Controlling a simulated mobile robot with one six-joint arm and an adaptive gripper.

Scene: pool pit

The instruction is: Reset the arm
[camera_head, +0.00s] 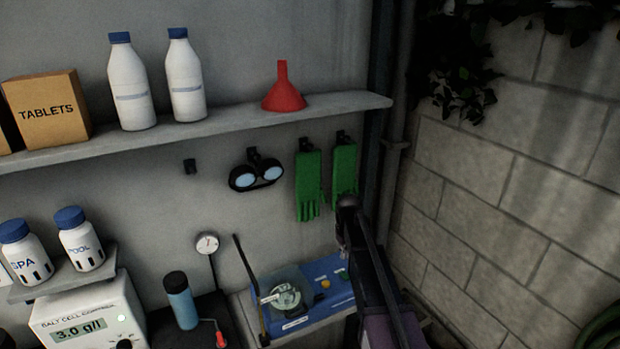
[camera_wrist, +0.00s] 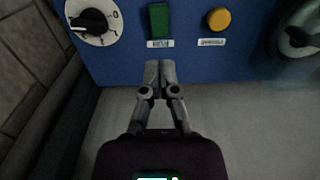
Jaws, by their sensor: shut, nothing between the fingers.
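My gripper (camera_wrist: 159,68) is shut and empty in the wrist view. Its fingertips are together just in front of a blue control box (camera_wrist: 130,70), below a green rocker switch (camera_wrist: 158,20) and a yellow button (camera_wrist: 219,19). I cannot tell whether the fingertips touch the box. A black rotary knob (camera_wrist: 92,22) is at the upper left. In the head view my arm (camera_head: 375,270) reaches down at the right, beside the blue box (camera_head: 325,268); the gripper itself is hidden there.
A shelf (camera_head: 250,115) holds white bottles (camera_head: 131,85), a red funnel (camera_head: 284,90) and a tablets box (camera_head: 47,108). Goggles (camera_head: 257,174) and green gloves (camera_head: 309,186) hang below. A block wall (camera_head: 500,190) stands close on the right. A blue flask (camera_head: 181,302) stands left of the box.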

